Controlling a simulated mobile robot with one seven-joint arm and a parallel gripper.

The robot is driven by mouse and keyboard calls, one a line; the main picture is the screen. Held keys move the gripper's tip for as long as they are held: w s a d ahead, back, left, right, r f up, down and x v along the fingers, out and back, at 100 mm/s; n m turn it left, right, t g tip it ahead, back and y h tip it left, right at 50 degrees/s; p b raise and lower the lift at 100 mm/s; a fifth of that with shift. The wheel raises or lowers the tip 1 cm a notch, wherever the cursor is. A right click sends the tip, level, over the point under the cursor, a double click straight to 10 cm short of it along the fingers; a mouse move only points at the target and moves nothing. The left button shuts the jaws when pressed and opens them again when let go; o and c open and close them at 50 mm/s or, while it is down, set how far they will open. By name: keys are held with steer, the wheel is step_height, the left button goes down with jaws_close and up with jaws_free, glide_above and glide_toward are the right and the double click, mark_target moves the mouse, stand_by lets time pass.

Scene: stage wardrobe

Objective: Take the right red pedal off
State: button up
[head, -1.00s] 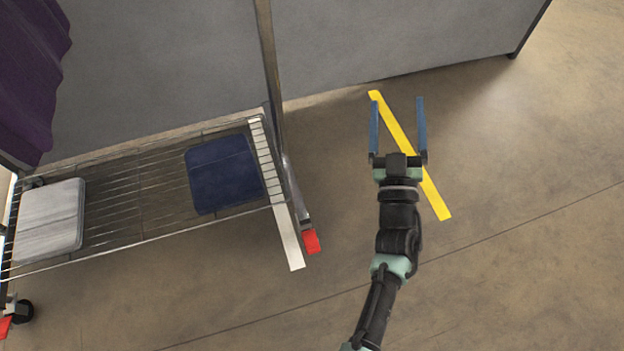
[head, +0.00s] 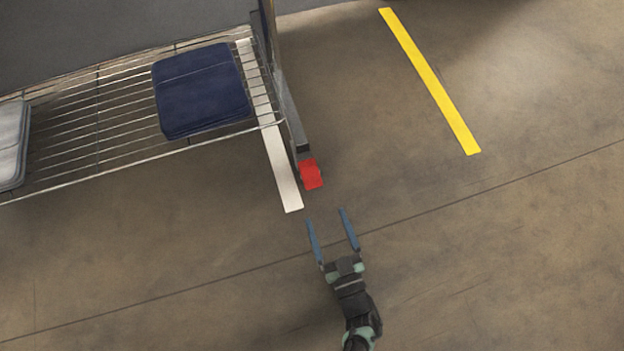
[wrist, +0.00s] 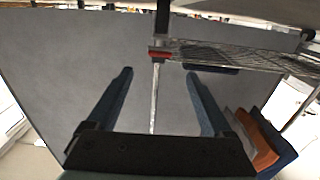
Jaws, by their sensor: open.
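The right red pedal (head: 311,174) sits at the foot of the rack's right-end post (head: 293,115), low near the floor. In the wrist view the red pedal (wrist: 160,55) shows as a small red bar just beyond and between my fingertips. My gripper (head: 326,216) is open and empty, its two blue fingers pointing toward the pedal from the front. A gap remains between the fingertips and the pedal in the head view. In the wrist view my gripper (wrist: 160,73) has its fingers spread wide, with nothing between them.
The wire shelf (head: 120,110) carries a folded navy cloth (head: 200,88) and a pale grey one (head: 10,145) at left. A white floor strip (head: 281,175) lies just left of the pedal. A yellow strip (head: 430,80) lies on open floor at right. The floor in front is clear.

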mark_target(313, 182)
steer(key=b+x, duration=0.3)
steer(key=x, duration=0.7)
steer(key=shift+w+a+f, duration=0.1)
steer(key=shift+w+a, duration=0.05)
steer(key=shift+w, duration=0.25)
steer(key=shift+w+a, duration=0.1)
steer(key=shift+w, duration=0.4)
